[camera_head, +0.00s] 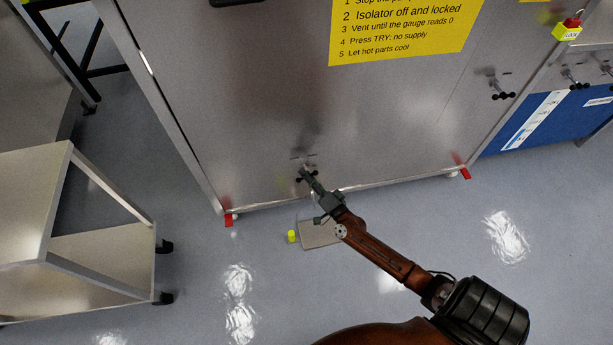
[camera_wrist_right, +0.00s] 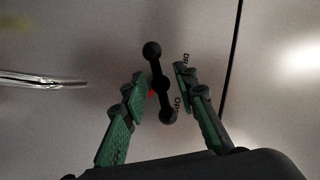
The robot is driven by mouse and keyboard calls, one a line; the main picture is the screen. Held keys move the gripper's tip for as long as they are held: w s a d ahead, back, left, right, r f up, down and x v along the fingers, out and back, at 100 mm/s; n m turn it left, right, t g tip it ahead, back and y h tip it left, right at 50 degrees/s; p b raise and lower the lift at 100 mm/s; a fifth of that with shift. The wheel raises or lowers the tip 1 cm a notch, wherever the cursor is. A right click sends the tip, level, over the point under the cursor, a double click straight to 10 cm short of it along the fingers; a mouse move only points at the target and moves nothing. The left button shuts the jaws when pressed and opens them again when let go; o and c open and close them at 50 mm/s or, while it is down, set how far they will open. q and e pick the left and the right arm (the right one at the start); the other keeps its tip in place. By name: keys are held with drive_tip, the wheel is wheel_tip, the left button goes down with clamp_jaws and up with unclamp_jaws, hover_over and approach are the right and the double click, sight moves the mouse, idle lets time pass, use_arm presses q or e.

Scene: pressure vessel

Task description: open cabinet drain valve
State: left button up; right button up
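The drain valve handle (camera_wrist_right: 160,83) is a black bar with round knobs at its ends, on the cabinet's metal front. In the right wrist view it stands nearly upright, tilted a little, between the fingers of my right gripper (camera_wrist_right: 158,92). The fingers are apart on either side of it, and I cannot tell whether either touches it. Dark lettering shows beside the handle, partly covered. In the head view my right gripper (camera_head: 308,178) reaches the handle low on the cabinet (camera_head: 250,110), and hides part of it. My left gripper is not in view.
A grey flat tray (camera_head: 320,236) and a small yellow-green object (camera_head: 292,236) are on the floor below the cabinet. A metal cart (camera_head: 100,240) stands at left. Another black valve handle (camera_head: 503,92) and a yellow instruction sign (camera_head: 400,30) are on the front. Floor at right is clear.

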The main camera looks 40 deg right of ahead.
clamp_jaws()
drive_tip(key=shift+r, duration=0.1)
idle(0.3)
